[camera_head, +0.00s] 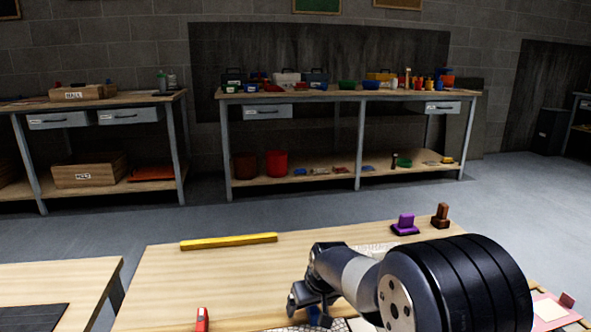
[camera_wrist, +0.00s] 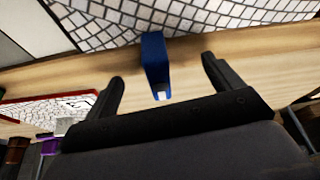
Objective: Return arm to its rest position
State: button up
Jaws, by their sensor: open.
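My arm reaches over the wooden table (camera_head: 165,285) in the head view, with my gripper (camera_head: 308,306) low over the tabletop and partly hidden by my arm. In the wrist view my gripper (camera_wrist: 160,84) is open, its two dark fingers wide apart. A blue block-like object (camera_wrist: 154,62) with a white end lies between the fingers in that view, apart from both of them. It also shows as a small blue patch (camera_head: 315,317) by my gripper in the head view. I cannot tell the height of the fingers above it.
A yellow bar (camera_head: 229,241) lies along the table's far edge. A purple piece (camera_head: 405,225) and a brown piece (camera_head: 440,215) stand at the far right. A red object (camera_head: 202,319) is at the near left. White mosaic panels (camera_wrist: 130,14) lie on the table. Shelved benches stand well behind.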

jog(key=shift+m+h+b, duration=0.3)
jog(key=shift+m+b, duration=0.2)
jog(key=shift+m, duration=0.3)
jog(key=shift+p+v, duration=0.45)
jog(key=shift+v, duration=0.35)
jog(key=shift+r, duration=0.1)
jog(key=shift+s+d, duration=0.1)
jog(key=shift+d, duration=0.05)
